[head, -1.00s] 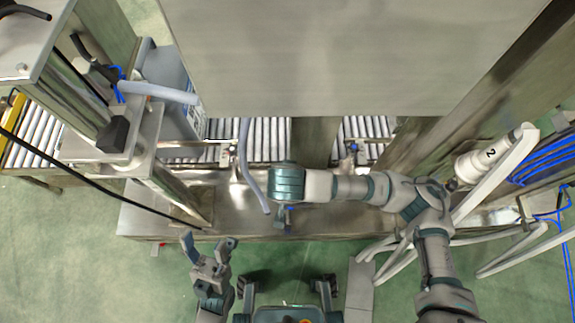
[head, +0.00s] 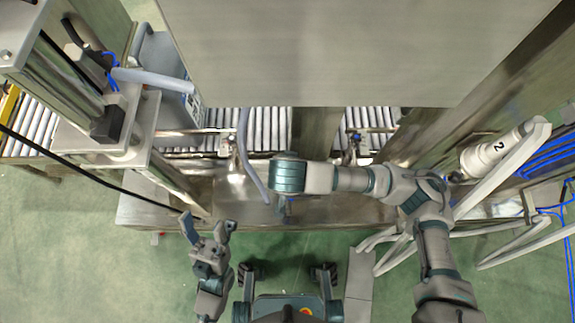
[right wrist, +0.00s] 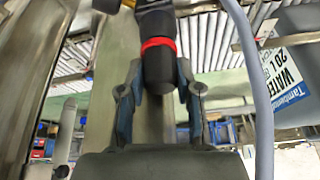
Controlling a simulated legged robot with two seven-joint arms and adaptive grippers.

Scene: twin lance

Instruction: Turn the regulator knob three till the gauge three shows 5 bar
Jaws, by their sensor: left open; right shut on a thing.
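A black regulator knob with a red ring (right wrist: 158,44) stands in the middle of the right wrist view. My right gripper (right wrist: 158,78) is shut on this knob, with one finger on each side. I cannot read which number the knob bears. In the head view my right wrist covers the knob and most of that gripper. My left gripper (head: 208,226) is open and empty, at the lower left in front of the steel frame's edge. No gauge face can be read in either view, so the pressure does not show.
A grey hose (head: 250,160) hangs close to my right gripper, left of it. A roller conveyor (head: 268,128) runs behind. A large steel panel (head: 340,50) covers the top middle. A white cylinder marked 2 (head: 492,152) is at the right. Green floor lies open at the lower left.

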